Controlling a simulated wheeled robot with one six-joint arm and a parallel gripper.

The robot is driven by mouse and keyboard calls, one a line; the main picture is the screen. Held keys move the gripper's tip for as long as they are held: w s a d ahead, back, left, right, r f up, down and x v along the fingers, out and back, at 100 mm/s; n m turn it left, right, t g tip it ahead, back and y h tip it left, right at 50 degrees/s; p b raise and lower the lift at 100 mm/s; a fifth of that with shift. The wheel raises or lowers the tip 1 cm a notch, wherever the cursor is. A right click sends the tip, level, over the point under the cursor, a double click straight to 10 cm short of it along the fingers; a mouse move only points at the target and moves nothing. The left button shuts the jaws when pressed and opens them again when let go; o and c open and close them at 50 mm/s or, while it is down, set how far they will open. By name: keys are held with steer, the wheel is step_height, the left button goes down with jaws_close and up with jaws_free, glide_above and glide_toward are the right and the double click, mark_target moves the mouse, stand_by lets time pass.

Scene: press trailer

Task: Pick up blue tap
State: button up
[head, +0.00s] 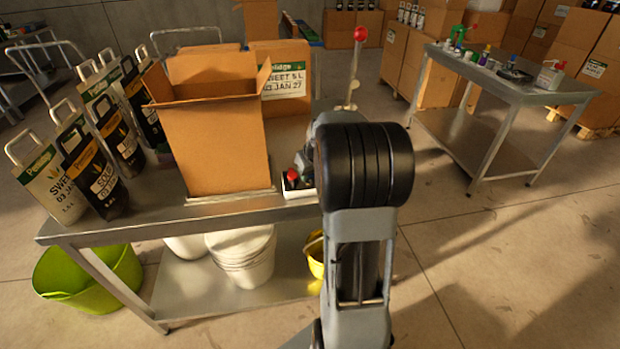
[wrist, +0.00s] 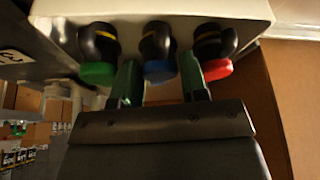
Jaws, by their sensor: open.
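The blue tap (wrist: 160,72) shows in the wrist view, a black fitting with a yellow band and a blue end, in the middle of a row on a pale block (wrist: 165,12). My gripper (wrist: 158,64) is open, its two green fingers on either side of the blue end. I cannot tell whether they touch it. A green tap (wrist: 98,73) is left of the fingers and a red tap (wrist: 217,69) is right, close to the right finger. In the head view my arm hides the blue tap; a red-ended piece (head: 292,176) shows beside it.
A tall open cardboard box (head: 212,145) stands on the metal table (head: 160,222), just left of the taps. A lever with a red knob (head: 360,35) rises behind my arm. Several bags (head: 105,155) stand at the left. A second table (head: 510,85) is at the right, with bare floor between.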

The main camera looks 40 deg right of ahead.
steer(key=shift+w+f, duration=0.1)
steer(key=shift+f, duration=0.1)
steer(key=shift+c, duration=0.4)
steer(key=c, duration=0.5)
steer(key=shift+r, duration=0.15)
